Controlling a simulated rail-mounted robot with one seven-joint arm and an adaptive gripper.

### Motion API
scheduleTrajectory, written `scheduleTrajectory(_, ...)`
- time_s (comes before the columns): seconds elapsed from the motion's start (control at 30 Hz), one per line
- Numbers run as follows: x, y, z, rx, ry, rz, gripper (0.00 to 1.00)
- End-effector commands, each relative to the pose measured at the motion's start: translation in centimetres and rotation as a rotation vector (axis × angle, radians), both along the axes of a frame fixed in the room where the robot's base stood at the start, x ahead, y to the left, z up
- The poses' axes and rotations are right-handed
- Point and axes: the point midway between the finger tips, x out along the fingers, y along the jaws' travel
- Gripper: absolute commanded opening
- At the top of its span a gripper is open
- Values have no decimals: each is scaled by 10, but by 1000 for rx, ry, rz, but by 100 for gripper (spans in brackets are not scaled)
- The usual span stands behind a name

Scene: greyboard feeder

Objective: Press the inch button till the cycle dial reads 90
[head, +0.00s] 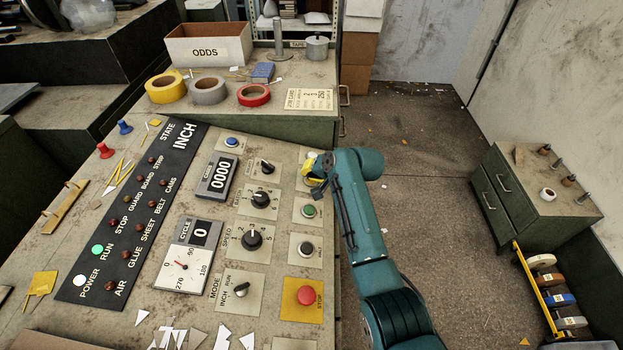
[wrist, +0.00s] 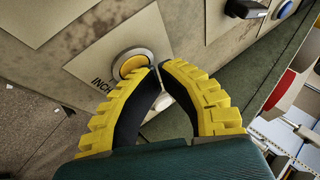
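The yellow inch button (wrist: 133,66) sits in a pale ring on a plate lettered INCH in the wrist view. My gripper (wrist: 159,67) has its yellow-and-black fingertips together just beside and in front of the button, partly covering its ring. I cannot tell whether they touch it. In the head view my gripper (head: 312,172) is over the upper right of the panel, hiding most of the button. The cycle dial (head: 187,266) is white with a red needle. The cycle window (head: 200,234) above it reads 0. The state display (head: 184,137) reads INCH.
A green button (head: 309,211), a black button (head: 306,248) and a red stop button (head: 306,295) lie below my gripper. Several black knobs (head: 251,240) stand to the left. The count window (head: 218,174) reads 0000. Tape rolls (head: 253,95) stand behind.

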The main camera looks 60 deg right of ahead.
Motion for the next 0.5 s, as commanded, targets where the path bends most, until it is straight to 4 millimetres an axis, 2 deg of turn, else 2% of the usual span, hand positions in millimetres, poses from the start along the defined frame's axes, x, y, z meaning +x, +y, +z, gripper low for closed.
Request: scheduleTrajectory(0.5, -5, -1, 17, 3, 1, 0, 0)
